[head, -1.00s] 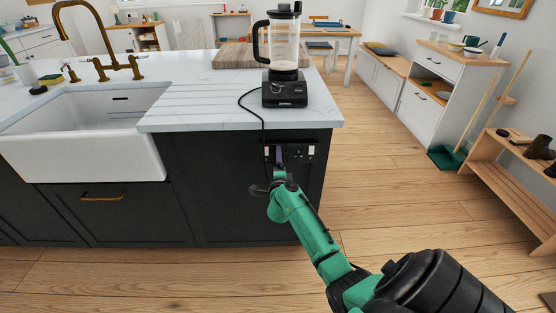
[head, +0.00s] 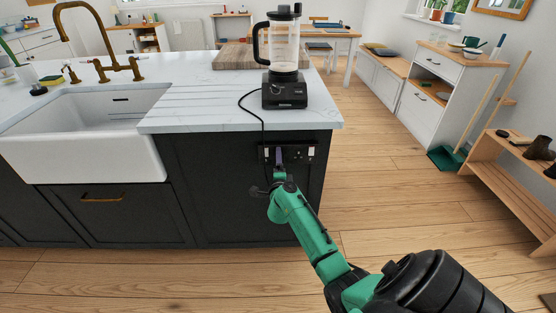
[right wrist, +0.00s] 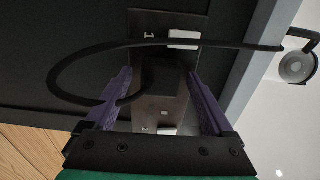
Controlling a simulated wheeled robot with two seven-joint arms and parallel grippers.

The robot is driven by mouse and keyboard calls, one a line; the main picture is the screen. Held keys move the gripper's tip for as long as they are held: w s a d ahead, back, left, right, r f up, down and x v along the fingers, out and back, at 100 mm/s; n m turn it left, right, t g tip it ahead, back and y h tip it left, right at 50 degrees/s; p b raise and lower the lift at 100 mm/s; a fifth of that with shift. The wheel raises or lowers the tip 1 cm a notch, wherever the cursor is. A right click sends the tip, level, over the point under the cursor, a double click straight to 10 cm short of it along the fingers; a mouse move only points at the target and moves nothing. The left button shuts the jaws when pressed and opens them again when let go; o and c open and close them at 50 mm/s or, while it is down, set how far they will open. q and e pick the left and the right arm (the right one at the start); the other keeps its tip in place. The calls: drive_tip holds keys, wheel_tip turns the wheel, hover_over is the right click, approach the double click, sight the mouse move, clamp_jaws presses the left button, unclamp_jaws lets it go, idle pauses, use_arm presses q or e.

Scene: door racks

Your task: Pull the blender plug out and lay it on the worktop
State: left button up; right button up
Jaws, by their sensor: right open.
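The black blender (head: 285,93) stands upright on the white marble worktop (head: 205,116). Its black cord (head: 262,124) hangs over the edge to a socket plate (head: 306,153) on the dark end panel. In the right wrist view the black plug (right wrist: 160,77) sits at the socket plate (right wrist: 150,24), with the cord (right wrist: 80,66) looping around. My right gripper (right wrist: 159,73) is open, its purple fingers on both sides of the plug, with a visible gap on the left. In the head view my right gripper (head: 279,155) hides the plug. My left gripper is out of view.
A wooden board (head: 235,56) lies behind the blender. A white sink (head: 85,140) with a brass tap (head: 105,62) is on the left. The worktop between sink and blender is clear. A slatted wooden rack (head: 515,180) stands at the right.

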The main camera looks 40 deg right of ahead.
drive_tip(key=shift+p, duration=0.3)
drive_tip(key=shift+c, duration=0.3)
clamp_jaws()
drive_tip(key=shift+p+v, duration=1.65)
drive_tip(key=shift+v, duration=1.35)
